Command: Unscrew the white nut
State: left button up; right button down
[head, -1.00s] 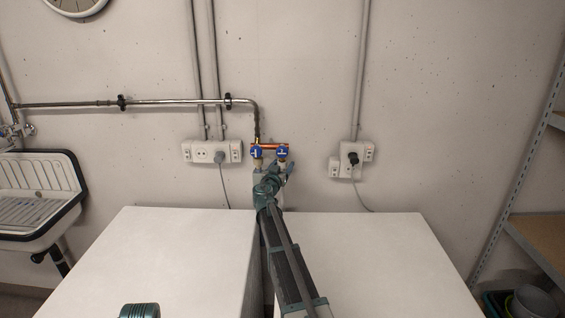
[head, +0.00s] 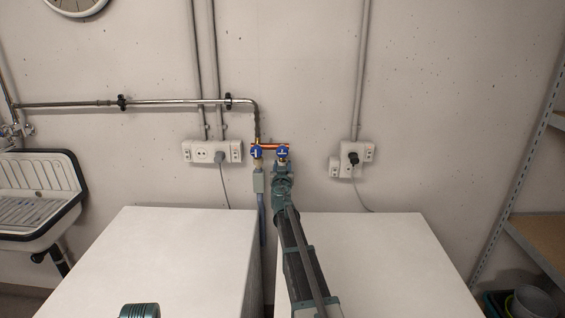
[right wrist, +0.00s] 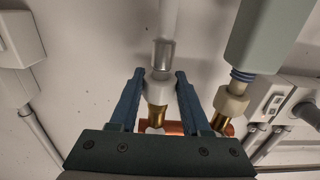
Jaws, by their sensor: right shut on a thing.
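My right gripper (head: 282,168) is at the right-hand blue-handled valve (head: 282,152) in the head view. In the right wrist view its two blue fingers (right wrist: 162,98) are on either side of a white nut (right wrist: 158,90), shut on it. The nut sits between a brass fitting (right wrist: 156,117) and a grey hose (right wrist: 165,52). In the head view the gripper hides this nut. A second, cream nut (right wrist: 231,102) joins the neighbouring brass fitting to a grey-green block (right wrist: 262,40), outside the fingers. My left gripper is not in view.
Two white machines (head: 150,262) (head: 365,258) stand side by side with a narrow gap between them. A copper pipe (head: 270,145) links the two valves. Wall sockets (head: 205,151) (head: 345,172) flank them. A sink (head: 40,195) is at left, shelving (head: 535,200) at right.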

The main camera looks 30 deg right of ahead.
jog(key=m+g+h, duration=0.1)
jog(key=h, duration=0.1)
jog(key=m+g+h, duration=0.2)
jog(key=shift+w+a, duration=0.1)
jog(key=shift+w, duration=0.1)
jog(key=m+g+h, duration=0.2)
jog(key=g, duration=0.1)
jog(key=shift+s+m, duration=0.1)
jog(key=shift+m, duration=0.2)
jog(key=c, duration=0.5)
grip_release()
jog(key=shift+s+f, duration=0.1)
jog(key=shift+s, duration=0.05)
jog(key=v, duration=0.6)
jog(key=shift+s+a, duration=0.2)
jog(key=shift+a, duration=0.15)
jog(key=shift+f, duration=0.1)
